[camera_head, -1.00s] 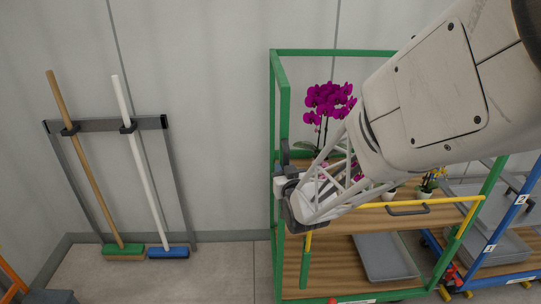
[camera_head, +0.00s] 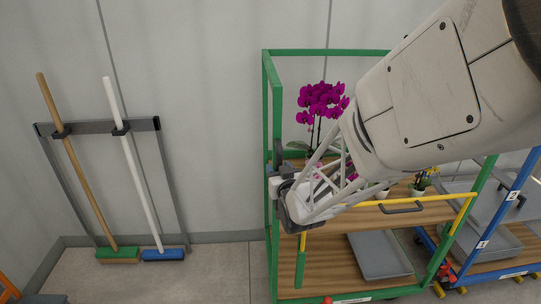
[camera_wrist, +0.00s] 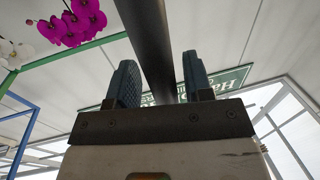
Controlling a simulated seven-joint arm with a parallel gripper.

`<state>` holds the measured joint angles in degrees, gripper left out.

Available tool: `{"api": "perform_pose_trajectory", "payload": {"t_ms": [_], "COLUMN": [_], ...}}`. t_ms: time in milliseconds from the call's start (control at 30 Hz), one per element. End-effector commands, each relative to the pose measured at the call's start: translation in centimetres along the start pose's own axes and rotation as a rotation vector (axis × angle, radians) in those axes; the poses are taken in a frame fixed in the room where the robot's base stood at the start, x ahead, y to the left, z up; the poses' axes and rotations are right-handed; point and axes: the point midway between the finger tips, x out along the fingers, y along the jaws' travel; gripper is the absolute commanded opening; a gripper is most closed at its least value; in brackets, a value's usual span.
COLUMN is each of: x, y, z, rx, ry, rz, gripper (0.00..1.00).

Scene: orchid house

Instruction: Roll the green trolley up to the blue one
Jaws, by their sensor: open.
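The green trolley (camera_head: 269,110) stands right of centre in the head view, with wooden shelves and a magenta orchid (camera_head: 322,97) on its upper shelf. The blue trolley (camera_head: 510,215) stands close to its right; I cannot tell whether they touch. My gripper (camera_head: 281,181) is at the green trolley's left end, beside a dark upright handle (camera_head: 278,153). In the wrist view, my gripper (camera_wrist: 158,78) is open, with a dark bar (camera_wrist: 150,40) running between its two fingers. Whether the fingers touch the bar is unclear. My arm hides part of the green trolley.
A grey tray (camera_head: 380,256) lies on the lower shelf, and a yellow rail (camera_head: 433,198) crosses the green trolley's front. A wooden-handled broom (camera_head: 75,175) and a white-handled broom (camera_head: 135,170) hang at a wall rack on the left. Floor (camera_head: 215,275) between is clear.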

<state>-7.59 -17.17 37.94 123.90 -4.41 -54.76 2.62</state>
Motion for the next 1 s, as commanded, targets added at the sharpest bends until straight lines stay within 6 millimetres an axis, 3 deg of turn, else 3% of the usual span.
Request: {"api": "perform_pose_trajectory", "payload": {"t_ms": [267, 700, 1000], "x": [-1.6, -6.0, -7.5], "y": [0.0, 0.1, 0.1], "z": [0.0, 0.0, 0.0], "rx": [0.0, 0.0, 0.0], "ry": [0.0, 0.0, 0.0], "rz": [0.0, 0.001, 0.002], "gripper": [0.47, 0.47, 0.47]}}
